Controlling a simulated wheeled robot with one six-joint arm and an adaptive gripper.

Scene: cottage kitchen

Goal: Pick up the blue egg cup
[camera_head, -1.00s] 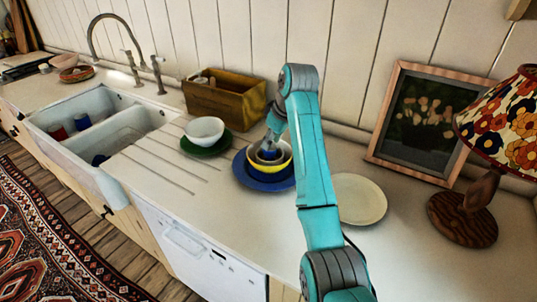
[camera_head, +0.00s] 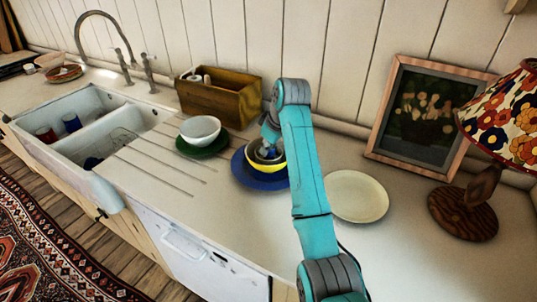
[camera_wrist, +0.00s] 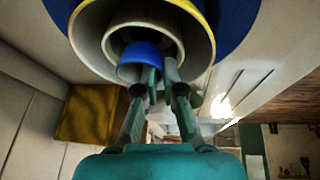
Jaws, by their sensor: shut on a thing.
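The blue egg cup (camera_wrist: 140,55) sits inside a nest of bowls in the wrist view, its open mouth facing the camera. My gripper (camera_wrist: 160,80) is shut on its rim, one finger inside and one outside. A grey inner bowl (camera_wrist: 117,27) and an outer yellow bowl (camera_wrist: 78,38) surround the cup. In the head view, my gripper (camera_head: 268,145) reaches down into the yellow bowl (camera_head: 280,165). That bowl stands on a blue plate (camera_head: 262,184). The cup is mostly hidden there, and I cannot tell whether it is clear of the inner bowl.
A white bowl on a green plate (camera_head: 205,152) stands to the left. A wooden box (camera_head: 225,105) is behind, and a cream plate (camera_head: 357,197) lies to the right. A framed picture (camera_head: 428,120) and a lamp (camera_head: 465,205) are further right. The sink (camera_head: 75,150) is far left.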

